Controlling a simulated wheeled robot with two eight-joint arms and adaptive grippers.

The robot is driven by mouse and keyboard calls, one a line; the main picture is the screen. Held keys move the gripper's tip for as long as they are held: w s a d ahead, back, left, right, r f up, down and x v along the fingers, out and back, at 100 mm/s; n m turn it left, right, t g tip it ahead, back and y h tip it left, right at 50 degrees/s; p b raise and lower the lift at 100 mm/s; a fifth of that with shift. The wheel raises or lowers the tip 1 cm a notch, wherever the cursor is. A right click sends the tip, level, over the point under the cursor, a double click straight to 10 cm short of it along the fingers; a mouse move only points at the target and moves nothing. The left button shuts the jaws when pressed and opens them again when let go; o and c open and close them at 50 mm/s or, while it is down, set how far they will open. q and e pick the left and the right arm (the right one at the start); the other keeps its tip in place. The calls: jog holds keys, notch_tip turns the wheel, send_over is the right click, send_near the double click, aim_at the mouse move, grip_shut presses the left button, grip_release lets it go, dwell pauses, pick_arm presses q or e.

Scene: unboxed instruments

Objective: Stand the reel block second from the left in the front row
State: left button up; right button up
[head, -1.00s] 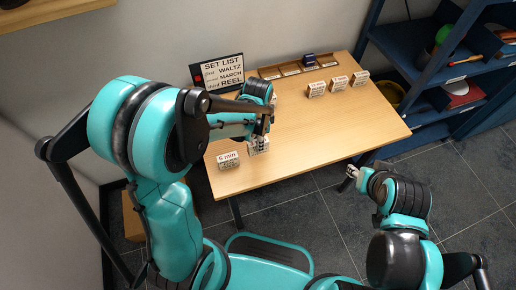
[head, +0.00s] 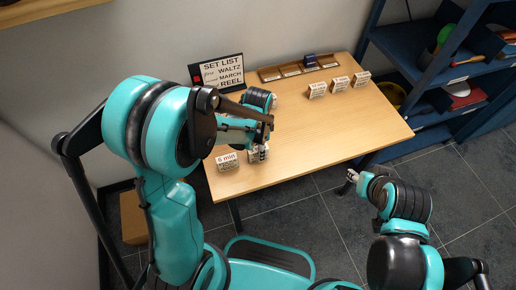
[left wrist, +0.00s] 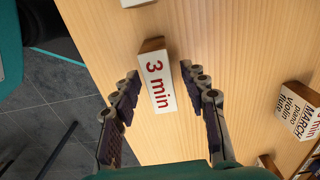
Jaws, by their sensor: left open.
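A white-faced block marked "3 min" in red (left wrist: 157,82) is on the table between the fingers of my left gripper (left wrist: 160,110). The fingers are open, with a gap on each side of it. In the head view this block (head: 252,157) is at the table's front left, partly hidden by my left gripper (head: 263,152). Its title face does not show, so I cannot tell its tune. The "6 min" block (head: 227,160) stands just left of it. My right gripper (head: 352,177) is off the table's front edge; its finger state is too small to tell.
The set list sign (head: 217,72) and a compartment tray (head: 300,68) are at the back. The table (head: 320,130) is clear centrally; a blue shelf (head: 435,75) stands right.

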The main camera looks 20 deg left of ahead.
pick_arm(q)
notch_tip(320, 180, up, 11)
jog(key=p, duration=0.5)
jog(key=s+a+r+n+t, duration=0.4)
jog(key=s+r+n+t, duration=0.3)
jog(key=s+r+n, duration=0.2)
jog(key=shift+s+a+r+n, duration=0.4)
jog(key=shift+s+n, duration=0.25)
jog(key=shift+n, duration=0.45)
